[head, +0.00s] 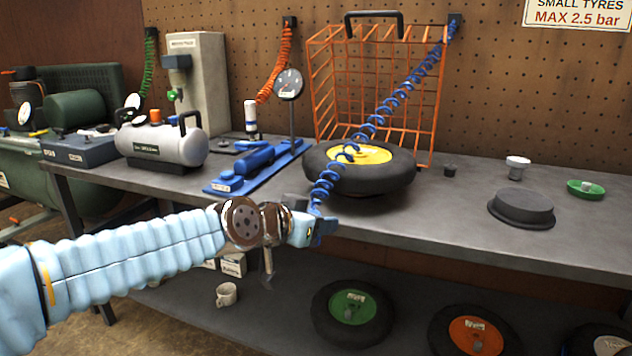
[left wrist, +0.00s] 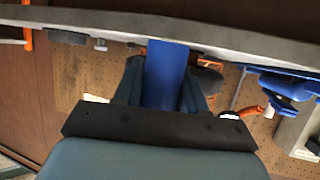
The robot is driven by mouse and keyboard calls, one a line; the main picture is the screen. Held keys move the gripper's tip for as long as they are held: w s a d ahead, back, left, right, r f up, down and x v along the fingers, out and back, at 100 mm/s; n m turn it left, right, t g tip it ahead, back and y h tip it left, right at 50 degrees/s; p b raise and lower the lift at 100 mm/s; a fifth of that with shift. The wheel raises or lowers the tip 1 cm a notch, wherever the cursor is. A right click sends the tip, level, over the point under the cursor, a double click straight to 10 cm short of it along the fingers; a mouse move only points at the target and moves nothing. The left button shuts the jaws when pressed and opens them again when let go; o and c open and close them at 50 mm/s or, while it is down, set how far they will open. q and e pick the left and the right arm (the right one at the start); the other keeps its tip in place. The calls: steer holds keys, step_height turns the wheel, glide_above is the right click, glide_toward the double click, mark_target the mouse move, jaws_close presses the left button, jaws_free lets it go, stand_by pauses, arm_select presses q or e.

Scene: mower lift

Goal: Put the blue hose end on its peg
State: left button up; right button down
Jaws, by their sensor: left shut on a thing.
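My left gripper (head: 312,230) is shut on the blue hose end (head: 325,227) at the front edge of the workbench, in front of the tyre with the yellow hub. In the left wrist view the blue hose end (left wrist: 166,75) sits between the two fingers. The coiled blue hose (head: 383,107) runs from the hose end up across the tyre and the orange cage to a mount (head: 454,24) high on the pegboard. I cannot make out which peg belongs to the blue hose end. My right gripper is not in view.
The tyre with the yellow hub (head: 390,178) lies on the workbench (head: 440,215) before the orange wire cage (head: 325,75). A gauge on a stand (head: 289,85) and a blue foot pump (head: 255,160) stand left. A black round block (head: 522,208) lies right. More tyres are below.

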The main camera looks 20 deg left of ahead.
arm_select(q)
steer(key=w+f+n+y, duration=0.1)
steer(key=w+f+y, duration=0.1)
steer(key=f, duration=1)
steer(key=w+f+n+y, duration=0.2)
steer(key=w+f, duration=0.3)
steer(key=f, duration=0.6)
steer(key=shift+a+f+n+t, duration=0.3)
steer(key=shift+a+f+t, duration=0.05)
steer(key=shift+f+t, duration=0.05)
